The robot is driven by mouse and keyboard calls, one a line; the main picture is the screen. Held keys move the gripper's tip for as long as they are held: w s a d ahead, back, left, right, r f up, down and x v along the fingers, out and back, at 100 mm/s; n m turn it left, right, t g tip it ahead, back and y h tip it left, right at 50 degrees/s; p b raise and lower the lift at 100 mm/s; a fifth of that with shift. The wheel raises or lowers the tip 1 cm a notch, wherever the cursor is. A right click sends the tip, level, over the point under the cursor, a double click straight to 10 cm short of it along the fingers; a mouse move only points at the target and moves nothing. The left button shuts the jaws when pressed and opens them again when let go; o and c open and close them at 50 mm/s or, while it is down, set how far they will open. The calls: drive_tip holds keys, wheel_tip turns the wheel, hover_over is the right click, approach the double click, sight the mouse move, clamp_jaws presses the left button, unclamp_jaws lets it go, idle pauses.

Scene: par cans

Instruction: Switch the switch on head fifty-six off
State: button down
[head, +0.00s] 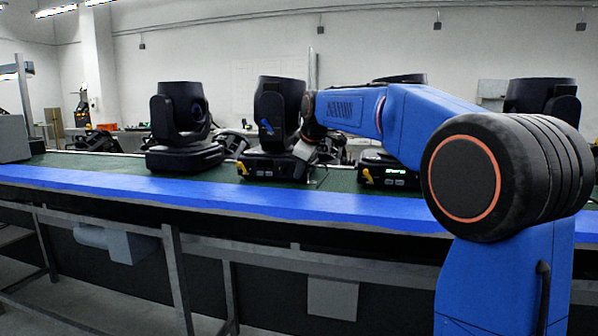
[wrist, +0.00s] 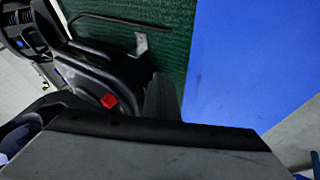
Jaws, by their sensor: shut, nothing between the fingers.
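Several black moving-head lights stand in a row on the bench. My gripper (head: 303,151) is at the right side of the second head from the left (head: 280,112), close to its base. No number fifty-six can be read on any head. In the wrist view a red switch (wrist: 109,101) sits on a black head base (wrist: 88,72). The dark tip of my shut gripper (wrist: 161,98) is to the right of the switch in that picture, apart from it. The grey gripper body hides the lower part of that view.
The bench has a green top (wrist: 180,45) and a blue front edge (head: 200,194). Another head (head: 180,125) stands to the left. A third, with a lit green display (head: 395,171), stands partly behind my arm. A black cable or handle (wrist: 105,19) crosses the green top.

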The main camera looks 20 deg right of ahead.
drive_tip(key=shift+r, duration=0.1)
drive_tip(key=shift+r, duration=0.75)
